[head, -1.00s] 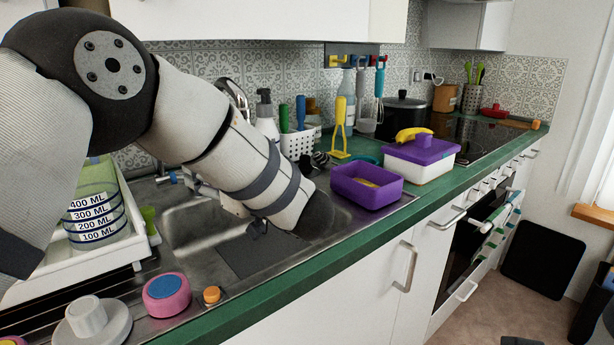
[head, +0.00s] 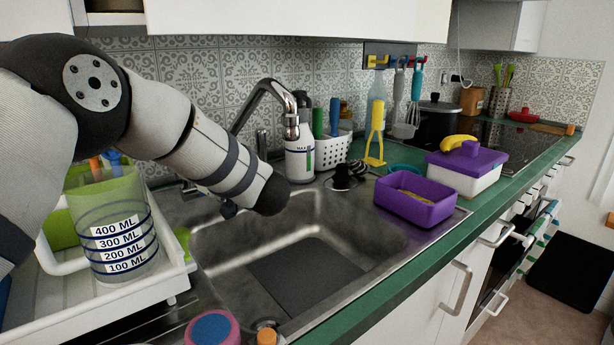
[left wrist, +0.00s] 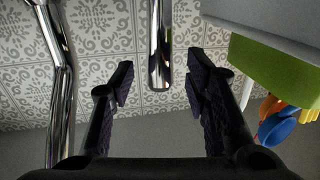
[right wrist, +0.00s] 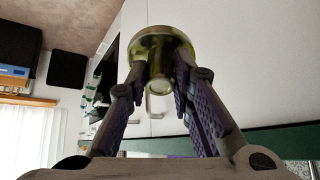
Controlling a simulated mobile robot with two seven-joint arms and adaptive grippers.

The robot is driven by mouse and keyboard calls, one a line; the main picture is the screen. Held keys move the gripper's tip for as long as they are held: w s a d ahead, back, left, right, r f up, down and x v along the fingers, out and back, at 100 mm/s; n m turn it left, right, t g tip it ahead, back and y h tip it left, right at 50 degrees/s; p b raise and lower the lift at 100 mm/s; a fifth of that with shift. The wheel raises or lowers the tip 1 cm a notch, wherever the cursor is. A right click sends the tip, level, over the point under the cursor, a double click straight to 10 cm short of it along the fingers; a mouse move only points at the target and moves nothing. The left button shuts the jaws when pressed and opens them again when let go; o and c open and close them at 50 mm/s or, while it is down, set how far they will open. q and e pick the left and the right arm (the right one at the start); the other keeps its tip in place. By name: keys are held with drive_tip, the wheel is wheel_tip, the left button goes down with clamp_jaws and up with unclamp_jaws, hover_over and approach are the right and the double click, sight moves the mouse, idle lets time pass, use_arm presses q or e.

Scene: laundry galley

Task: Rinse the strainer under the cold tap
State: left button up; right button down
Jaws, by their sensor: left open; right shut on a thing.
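In the head view my left arm reaches over the sink (head: 320,225), its gripper mostly hidden behind the forearm. The left wrist view shows that gripper (left wrist: 160,80) open, with a chrome bar (left wrist: 160,50) showing between its fingers. I cannot tell whether they touch. A bent chrome tube (left wrist: 62,80) is left of them. The chrome tap spout (head: 291,122) arches over the sink's back edge; which handle is cold is unclear. My right gripper (right wrist: 165,88) is shut on the stub of a round, yellow-green-stained thing with a rim, apparently the strainer (right wrist: 160,40). It is outside the head view.
A dish rack (head: 150,285) with a measuring jug (head: 112,240) stands left of the sink. A soap bottle (head: 299,155) and white basket (head: 332,150) stand behind it. A purple tub (head: 415,212) is at its right edge. The basin looks empty.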

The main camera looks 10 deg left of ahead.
use_arm(q)
drive_tip(key=x, duration=0.3)
drive_tip(key=shift+w+a, duration=0.1)
drive_tip(key=shift+a, duration=0.05)
use_arm(e)
drive_tip(key=shift+f, duration=0.3)
use_arm(q)
drive_tip(key=shift+c, duration=0.3)
